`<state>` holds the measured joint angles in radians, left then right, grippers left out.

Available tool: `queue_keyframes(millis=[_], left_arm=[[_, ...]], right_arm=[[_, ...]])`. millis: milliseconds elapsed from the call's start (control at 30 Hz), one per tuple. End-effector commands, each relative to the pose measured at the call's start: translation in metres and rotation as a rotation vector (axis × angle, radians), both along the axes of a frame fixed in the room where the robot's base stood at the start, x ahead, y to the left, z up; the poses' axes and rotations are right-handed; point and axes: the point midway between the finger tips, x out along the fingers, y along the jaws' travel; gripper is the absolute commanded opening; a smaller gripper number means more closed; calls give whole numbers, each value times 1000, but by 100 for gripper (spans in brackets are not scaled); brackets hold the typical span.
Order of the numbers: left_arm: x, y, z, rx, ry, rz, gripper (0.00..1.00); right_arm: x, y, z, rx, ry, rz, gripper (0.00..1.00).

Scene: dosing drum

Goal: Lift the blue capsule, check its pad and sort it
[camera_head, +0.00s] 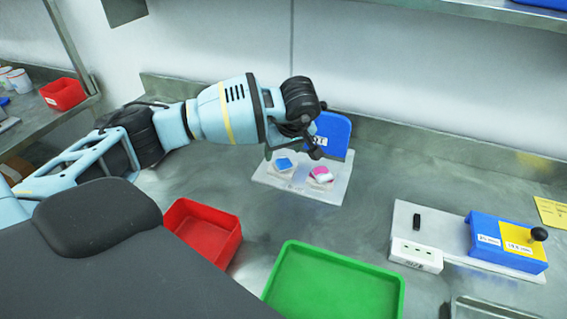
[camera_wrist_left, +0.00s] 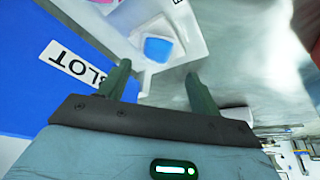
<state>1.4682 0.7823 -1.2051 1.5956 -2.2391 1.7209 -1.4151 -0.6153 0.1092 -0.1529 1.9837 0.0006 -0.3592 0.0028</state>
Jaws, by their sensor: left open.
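The blue capsule (camera_head: 284,163) sits in the left holder of a pale board (camera_head: 312,190) at the back of the bench. In the left wrist view the blue capsule (camera_wrist_left: 157,48) lies in a white holder just beyond the fingertips, roughly between them. A pink and white capsule (camera_head: 321,174) sits to its right on the same board. My left gripper (camera_head: 316,152) is above the back of the board. Its fingers (camera_wrist_left: 158,70) are apart, with nothing held between them. The blue capsule's underside is hidden. My right gripper is not in view.
A blue upright panel (camera_head: 338,128) labelled BLOT stands close behind the board. A red bin (camera_head: 205,207) and a green tray (camera_head: 295,250) are in front, both looking empty. At right are a white block (camera_head: 416,256) and a blue box with a black-knobbed lever (camera_head: 500,258).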

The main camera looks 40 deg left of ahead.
Motion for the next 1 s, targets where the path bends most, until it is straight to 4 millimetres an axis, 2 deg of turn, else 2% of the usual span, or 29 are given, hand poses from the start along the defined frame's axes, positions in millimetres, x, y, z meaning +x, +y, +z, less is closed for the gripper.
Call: queue_keyframes(millis=[167,500,767,1000], left_arm=[[3,3,-6,0,0,1,64],[17,17,-43,0,0,1,64],[18,18,-45,0,-2,-1,64],[18,18,-45,0,-2,0,35]], right_arm=[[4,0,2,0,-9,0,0],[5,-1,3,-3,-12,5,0],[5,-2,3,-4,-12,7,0],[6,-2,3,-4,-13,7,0]])
